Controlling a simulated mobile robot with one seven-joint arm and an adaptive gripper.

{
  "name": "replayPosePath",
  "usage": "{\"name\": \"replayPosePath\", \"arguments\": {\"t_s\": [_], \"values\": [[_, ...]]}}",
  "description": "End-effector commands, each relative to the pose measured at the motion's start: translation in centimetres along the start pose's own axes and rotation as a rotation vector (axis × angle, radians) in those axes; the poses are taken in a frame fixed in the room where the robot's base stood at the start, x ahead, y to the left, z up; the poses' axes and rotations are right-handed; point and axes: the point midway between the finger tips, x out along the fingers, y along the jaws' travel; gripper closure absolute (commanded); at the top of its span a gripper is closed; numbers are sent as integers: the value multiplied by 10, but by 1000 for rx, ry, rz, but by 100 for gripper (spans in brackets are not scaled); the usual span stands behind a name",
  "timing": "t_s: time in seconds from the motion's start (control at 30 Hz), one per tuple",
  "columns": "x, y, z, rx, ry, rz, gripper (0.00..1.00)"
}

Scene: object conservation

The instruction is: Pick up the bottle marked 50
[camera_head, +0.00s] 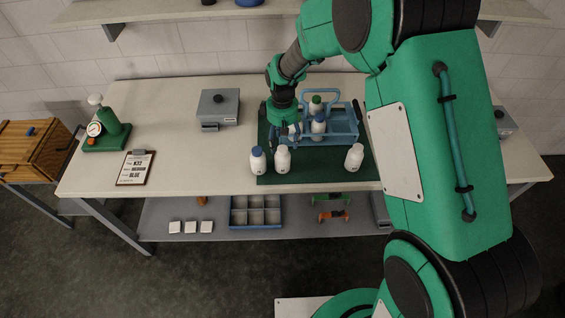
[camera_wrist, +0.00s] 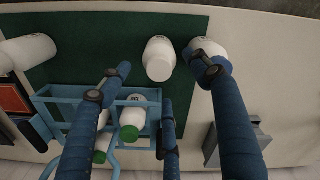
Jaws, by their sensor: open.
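Several white bottles with small dark marks are in view; I cannot read their numbers surely, so I cannot tell which is marked 50. In the head view a blue-capped bottle (camera_head: 258,162) stands at the mat's left edge, beside a white-capped bottle (camera_head: 282,160). Another white bottle (camera_head: 354,158) stands to the right. A blue carrier (camera_head: 343,137) holds bottles with green and blue caps; its green-capped bottle (camera_wrist: 133,118) shows in the wrist view. My gripper (camera_head: 287,138) is open and empty, behind the front-left pair. In the wrist view a fingertip overlaps the right-hand bottle (camera_wrist: 205,45).
The dark green mat (camera_head: 320,172) lies under the bottles and carrier. A grey box (camera_head: 218,106), a clipboard (camera_head: 135,168) and a green gauge device (camera_head: 108,130) stand left on the table (camera_head: 190,165). The tabletop between clipboard and mat is clear.

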Motion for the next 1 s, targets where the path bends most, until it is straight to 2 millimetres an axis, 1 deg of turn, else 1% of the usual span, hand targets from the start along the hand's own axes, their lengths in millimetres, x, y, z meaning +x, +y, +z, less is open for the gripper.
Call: {"name": "replayPosePath", "arguments": {"t_s": [0.33, 0.47, 0.57, 0.8, 0.9, 1.0], "values": [[2, 0, 0, 0, 0, 0, 37], [6, 0, 0, 0, -1, -1, 37], [14, 0, 0, 0, -2, -1, 37], [42, 2, 0, 0, -1, -1, 37], [50, 2, 0, 0, -1, -1, 37], [53, 2, -1, 0, 0, 0, 37]]}}
